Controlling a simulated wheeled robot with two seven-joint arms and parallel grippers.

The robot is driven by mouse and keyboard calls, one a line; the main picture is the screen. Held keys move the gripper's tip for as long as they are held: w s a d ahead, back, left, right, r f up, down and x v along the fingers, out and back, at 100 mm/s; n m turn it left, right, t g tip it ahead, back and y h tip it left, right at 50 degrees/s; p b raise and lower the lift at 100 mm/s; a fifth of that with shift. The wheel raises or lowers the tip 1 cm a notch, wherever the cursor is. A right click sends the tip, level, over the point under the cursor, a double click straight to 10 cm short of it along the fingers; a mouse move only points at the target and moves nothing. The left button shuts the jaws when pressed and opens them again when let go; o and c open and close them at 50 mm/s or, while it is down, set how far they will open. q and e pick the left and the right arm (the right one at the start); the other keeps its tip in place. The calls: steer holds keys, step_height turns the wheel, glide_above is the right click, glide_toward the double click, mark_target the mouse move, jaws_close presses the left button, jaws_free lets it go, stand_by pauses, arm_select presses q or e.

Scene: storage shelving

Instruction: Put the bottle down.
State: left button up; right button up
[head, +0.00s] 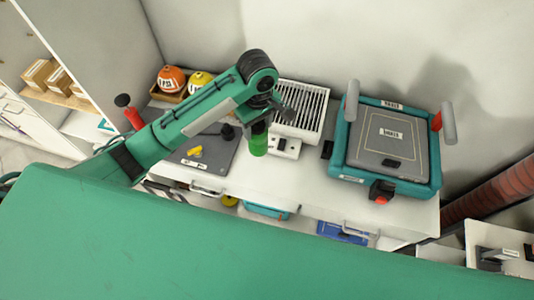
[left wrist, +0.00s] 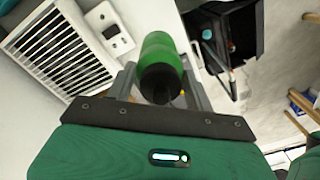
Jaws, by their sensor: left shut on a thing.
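The green bottle (head: 259,144) hangs below my left gripper (head: 264,112), over the white worktop in the head view. In the left wrist view, the bottle (left wrist: 161,56) is between the two fingers of my left gripper (left wrist: 160,88), with its dark end toward the camera. The gripper is shut on it. I cannot tell from these views whether the bottle's lower end touches the worktop. My right gripper is not in view.
On the white worktop (head: 300,187) stand a vented white box (head: 299,110), a small socket panel (head: 287,147) and a teal-framed grey device (head: 385,147). A grey board (head: 211,152) lies left of the bottle. Orange (head: 171,79) and yellow (head: 200,83) helmets sit at the back.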

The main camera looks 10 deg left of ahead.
arm_select(q)
step_height(320, 180, down, 17)
steer(key=p, duration=0.3)
steer(key=o, duration=1.5)
steer(key=shift+f, duration=0.1)
steer(key=shift+c, duration=0.2)
step_height(320, 180, up, 12)
steer(key=shift+w+d+r+b, duration=0.1)
steer(key=shift+r+b, duration=0.1)
steer(key=shift+b, duration=0.9)
